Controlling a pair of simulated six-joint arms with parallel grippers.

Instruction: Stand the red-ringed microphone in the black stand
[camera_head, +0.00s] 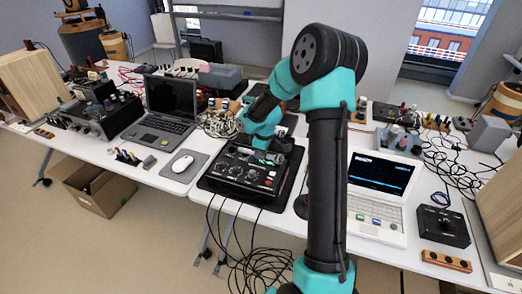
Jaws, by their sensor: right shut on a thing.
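My right gripper (267,152) reaches down over the black mixer with knobs (245,176) near the middle of the table. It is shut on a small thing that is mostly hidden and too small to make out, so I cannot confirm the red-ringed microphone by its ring. A dark rounded thing (301,207) shows at the left edge of my right arm, right of the mixer. It is mostly hidden, and I cannot tell whether it is the black stand. My left gripper is not in view.
A laptop (168,108), a white mouse (182,163) and its grey pad stand left of the mixer. A white laptop-like device (378,190) and a black box with a knob (441,226) stand right of my arm. Loose cables hang off the front edge.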

